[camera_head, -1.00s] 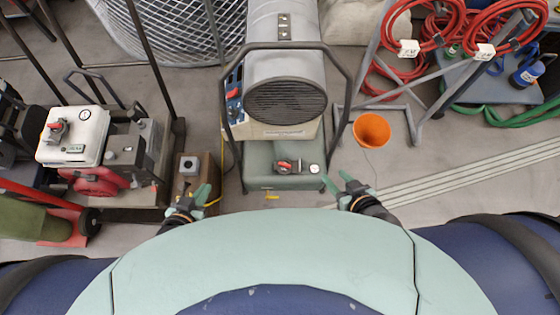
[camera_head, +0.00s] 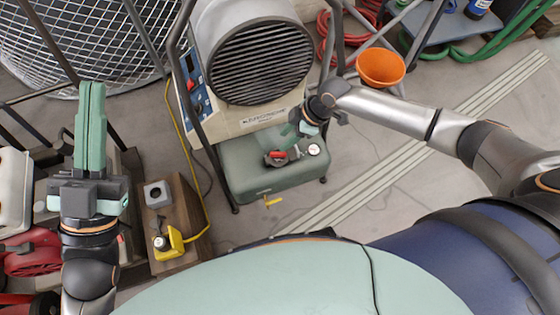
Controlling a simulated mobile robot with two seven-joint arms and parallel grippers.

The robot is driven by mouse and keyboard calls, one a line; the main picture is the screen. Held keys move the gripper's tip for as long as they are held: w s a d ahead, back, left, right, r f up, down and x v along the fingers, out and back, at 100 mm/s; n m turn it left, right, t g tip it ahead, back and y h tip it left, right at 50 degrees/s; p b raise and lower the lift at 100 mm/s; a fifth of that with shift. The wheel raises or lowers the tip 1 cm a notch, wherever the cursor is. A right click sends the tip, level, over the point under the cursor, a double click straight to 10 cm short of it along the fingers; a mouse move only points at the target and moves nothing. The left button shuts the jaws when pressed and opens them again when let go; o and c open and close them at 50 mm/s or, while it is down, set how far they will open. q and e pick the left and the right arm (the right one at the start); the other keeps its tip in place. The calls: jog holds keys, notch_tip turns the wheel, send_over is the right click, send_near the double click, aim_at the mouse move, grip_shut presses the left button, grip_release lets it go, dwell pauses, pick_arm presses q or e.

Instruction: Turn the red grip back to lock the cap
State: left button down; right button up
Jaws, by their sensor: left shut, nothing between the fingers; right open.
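The red grip (camera_head: 278,154) sits on a dark cap on top of the green tank (camera_head: 250,181), under the grey heater. My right gripper (camera_head: 291,138) is just above and behind the red grip, its green fingers pointing down and left toward it. It is open; whether a finger touches the grip I cannot tell. The arm comes in from the right. My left gripper (camera_head: 91,90) is raised at the left, away from the tank, its green fingers shut together with nothing between them.
A round white gauge (camera_head: 314,149) is close to the right of the cap. The heater (camera_head: 262,60) and its dark tube frame stand right behind. A wooden block with a grey box (camera_head: 158,193) and a yellow box (camera_head: 169,242) lies at left.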

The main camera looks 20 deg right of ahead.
aim_at(279, 153)
jog(key=shift+g+h, duration=0.3)
jog(key=shift+h, duration=0.1)
jog(key=w+f+b, duration=0.1)
jog(key=f+b, duration=0.1)
jog(key=f, duration=0.2)
jog(key=w+f+b, duration=0.1)
jog(key=f+b, duration=0.2)
jog(key=f, duration=0.1)
jog(key=w+a+f+b, duration=0.1)
jog(key=f+b, duration=0.1)
jog(key=f, duration=0.2)
jog(key=shift+f, duration=0.35)
pick_arm(q)
notch_tip(279, 153, down, 5)
jog(key=s+d+m+h, duration=0.1)
jog(key=s+m+h, duration=0.1)
jog(key=h, duration=0.1)
jog(key=shift+s+f, duration=0.15)
jog(key=shift+s, duration=0.15)
pick_arm(e)
jog(key=shift+c, duration=0.2)
jog(key=shift+d, duration=0.1)
grip_shut()
